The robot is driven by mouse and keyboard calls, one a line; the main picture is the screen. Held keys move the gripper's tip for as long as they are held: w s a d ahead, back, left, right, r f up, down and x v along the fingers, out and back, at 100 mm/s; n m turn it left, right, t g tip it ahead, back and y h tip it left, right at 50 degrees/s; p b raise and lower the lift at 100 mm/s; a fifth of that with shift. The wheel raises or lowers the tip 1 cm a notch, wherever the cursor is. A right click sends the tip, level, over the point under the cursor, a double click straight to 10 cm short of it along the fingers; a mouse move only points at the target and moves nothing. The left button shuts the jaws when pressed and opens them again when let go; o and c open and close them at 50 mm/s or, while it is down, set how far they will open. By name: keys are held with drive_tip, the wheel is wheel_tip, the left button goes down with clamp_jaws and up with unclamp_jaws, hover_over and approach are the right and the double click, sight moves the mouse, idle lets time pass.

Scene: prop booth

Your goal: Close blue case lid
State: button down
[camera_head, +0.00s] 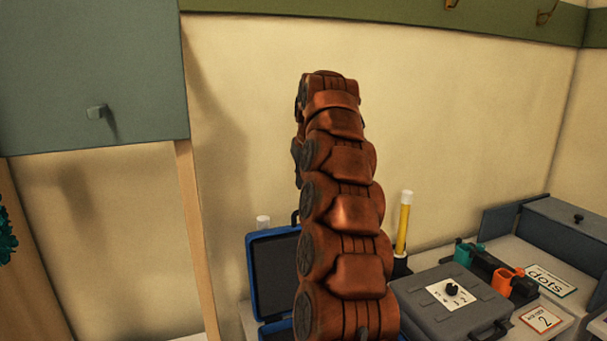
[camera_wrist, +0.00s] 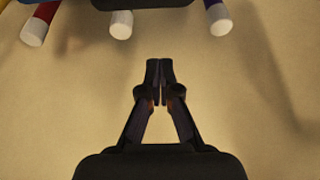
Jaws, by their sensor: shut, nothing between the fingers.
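The blue case (camera_head: 258,285) stands behind and left of my copper-coloured arm in the head view. Its lid is raised, with the dark inner face toward me. My arm hides the right part of the case and most of its base. My gripper (camera_wrist: 160,66) shows in the wrist view with its fingers together and nothing between them. It is clear of other things there, in front of a plain tan surface. A blue and dark edge at the top left of the wrist view may be the case, but I cannot tell.
White-ended rods, one red (camera_wrist: 38,22), line the top of the wrist view. In the head view, a yellow rod (camera_head: 403,228) stands right of my arm, beside a grey case with a dial (camera_head: 456,297). A grey cabinet (camera_head: 92,75) hangs at upper left.

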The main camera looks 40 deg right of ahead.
drive_tip(key=shift+s+a+f+p, duration=0.1)
drive_tip(key=shift+s+f+p, duration=0.25)
drive_tip(key=shift+f, duration=0.6)
drive_tip(key=shift+s+a+f+p, duration=0.15)
drive_tip(key=shift+f+p, duration=0.45)
drive_tip(key=shift+f, duration=0.35)
drive_tip(key=shift+s+d+f+p, duration=0.1)
drive_tip(key=shift+s+f+p, duration=0.25)
drive_tip(key=shift+f, duration=0.6)
drive_tip(key=shift+w, duration=0.1)
drive_tip(key=shift+a, duration=0.15)
